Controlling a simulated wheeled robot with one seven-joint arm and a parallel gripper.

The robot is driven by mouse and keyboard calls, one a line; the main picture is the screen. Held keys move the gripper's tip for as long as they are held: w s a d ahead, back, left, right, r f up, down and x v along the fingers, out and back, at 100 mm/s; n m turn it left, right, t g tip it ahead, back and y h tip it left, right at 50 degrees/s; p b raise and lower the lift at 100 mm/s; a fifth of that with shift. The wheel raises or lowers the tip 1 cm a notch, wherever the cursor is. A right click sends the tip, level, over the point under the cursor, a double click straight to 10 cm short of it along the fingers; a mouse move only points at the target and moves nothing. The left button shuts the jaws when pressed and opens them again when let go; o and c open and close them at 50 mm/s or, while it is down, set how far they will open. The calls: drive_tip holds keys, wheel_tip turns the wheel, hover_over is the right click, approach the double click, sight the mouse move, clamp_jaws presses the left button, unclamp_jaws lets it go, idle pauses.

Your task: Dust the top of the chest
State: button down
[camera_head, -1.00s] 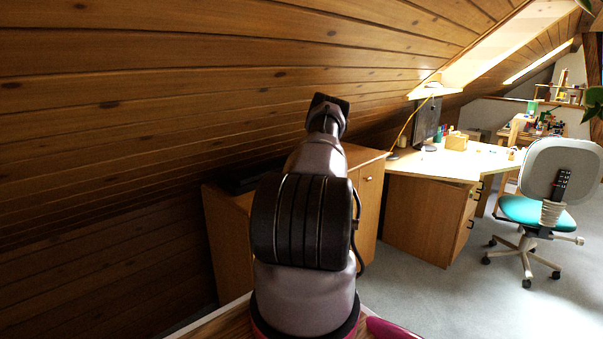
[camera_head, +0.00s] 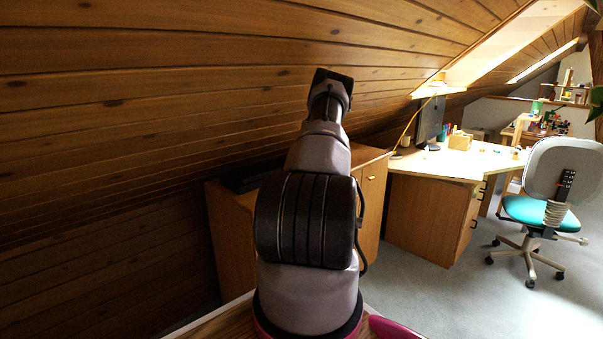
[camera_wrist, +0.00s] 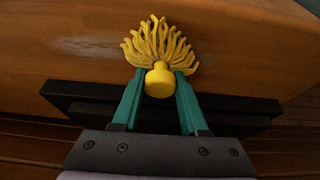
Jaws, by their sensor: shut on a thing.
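The duster (camera_wrist: 160,42) has a round yellow handle end and a fan of yellow strands. It is held between the teal fingers of my gripper (camera_wrist: 160,76), which are shut on its handle. The strands lie over the orange-brown wooden top of the chest (camera_wrist: 60,30) in the wrist view; I cannot tell whether they touch it. A pale, dusty-looking streak (camera_wrist: 88,46) shows on the wood left of the strands. In the head view the chest (camera_head: 231,235) stands below the sloped ceiling, partly hidden by my arm. My gripper and the duster are hidden there.
A flat black object (camera_wrist: 75,105) lies on the chest beneath my fingers; it also shows in the head view (camera_head: 245,178). The sloped timber ceiling (camera_head: 150,90) is low over the chest. A desk (camera_head: 430,165) and an office chair (camera_head: 540,205) stand right. Grey floor is open between.

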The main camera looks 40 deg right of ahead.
drive_tip(key=shift+s+a+f, duration=0.1)
drive_tip(key=shift+a+f, duration=0.05)
drive_tip(key=shift+a, duration=1.1)
drive_tip(key=shift+s+a+f, duration=0.1)
drive_tip(key=shift+a, duration=1.1)
drive_tip(key=shift+s+a+r, duration=0.1)
drive_tip(key=shift+a+r, duration=0.1)
drive_tip(key=shift+a, duration=1.1)
drive_tip(key=shift+s+a+r, duration=0.1)
drive_tip(key=shift+a+r, duration=0.05)
drive_tip(key=shift+a, duration=1.1)
drive_tip(key=shift+s+a+f, duration=0.1)
drive_tip(key=shift+a, duration=1.25)
drive_tip(key=shift+s+a+f, duration=0.1)
drive_tip(key=shift+a, duration=1.2)
drive_tip(key=shift+s+a+r, duration=0.1)
drive_tip(key=shift+s+a, duration=0.05)
drive_tip(key=shift+a, duration=1.4)
